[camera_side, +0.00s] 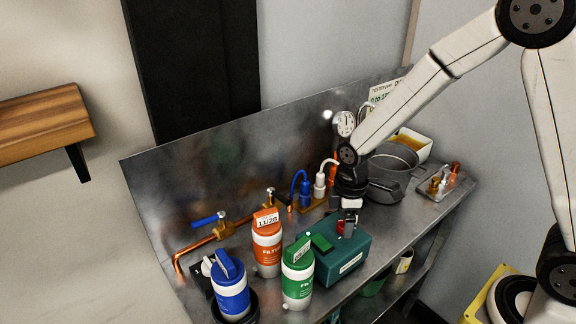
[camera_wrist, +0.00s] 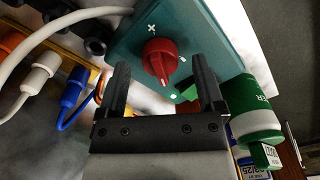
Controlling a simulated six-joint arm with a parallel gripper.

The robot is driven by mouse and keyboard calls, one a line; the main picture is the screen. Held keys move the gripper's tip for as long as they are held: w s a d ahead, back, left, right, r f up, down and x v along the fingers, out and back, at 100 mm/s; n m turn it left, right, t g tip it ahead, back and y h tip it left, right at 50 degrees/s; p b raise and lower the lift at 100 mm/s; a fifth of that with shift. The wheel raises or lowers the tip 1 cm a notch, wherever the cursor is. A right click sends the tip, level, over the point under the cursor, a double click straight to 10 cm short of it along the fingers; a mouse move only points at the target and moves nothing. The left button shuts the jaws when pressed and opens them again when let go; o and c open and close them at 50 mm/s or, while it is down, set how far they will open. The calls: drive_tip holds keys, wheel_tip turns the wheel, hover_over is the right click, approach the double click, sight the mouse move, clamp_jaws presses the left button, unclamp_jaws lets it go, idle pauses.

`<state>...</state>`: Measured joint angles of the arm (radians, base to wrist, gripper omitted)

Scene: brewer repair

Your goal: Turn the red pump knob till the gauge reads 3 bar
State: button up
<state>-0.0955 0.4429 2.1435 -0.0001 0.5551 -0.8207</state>
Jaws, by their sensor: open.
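The red pump knob (camera_wrist: 160,60) sits on the top of a teal pump box (camera_wrist: 128,42), with a plus mark on one side and a minus mark on the other. In the side view the knob (camera_side: 341,227) shows just under my gripper (camera_side: 349,222), on the teal box (camera_side: 348,262). In the wrist view my gripper (camera_wrist: 160,85) is open, its two fingers spread on either side of the knob's lower part. I cannot tell whether they touch it. The round white gauge (camera_side: 345,122) stands at the back; its reading is too small to tell.
Orange (camera_side: 267,245), green (camera_side: 298,275) and blue (camera_side: 231,290) filter canisters stand left of the box. Blue (camera_side: 305,190) and white (camera_side: 320,185) hose connectors stand behind. A steel pot (camera_side: 393,172) and a tray of small parts (camera_side: 440,184) are to the right.

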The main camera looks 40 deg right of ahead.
drive_tip(key=shift+r, duration=3.5)
drive_tip(key=s+d+f+m+t, duration=0.1)
drive_tip(key=s+d+m+t, duration=0.1)
drive_tip(key=s+m, duration=0.6)
drive_tip(key=d+m, duration=0.1)
drive_tip(key=m, duration=0.1)
drive_tip(key=shift+s+d+f+m+t, duration=0.2)
drive_tip(key=shift+d+f+m+t, duration=0.05)
drive_tip(key=shift+f+m+t, duration=0.1)
drive_tip(key=shift+w, duration=0.1)
drive_tip(key=w+a+m, duration=0.1)
drive_tip(key=w+m, duration=0.1)
drive_tip(key=w+a+r+m+g, duration=0.1)
drive_tip(key=w+m, duration=0.1)
drive_tip(key=w+a+m+g, duration=0.1)
drive_tip(key=w+m, duration=0.1)
drive_tip(key=w, duration=0.1)
drive_tip(key=shift+r, duration=0.15)
drive_tip(key=shift+w+a+r+m+g, duration=0.15)
drive_tip(key=shift+w+a+m+g, duration=0.15)
drive_tip(key=shift+w+m, duration=0.35)
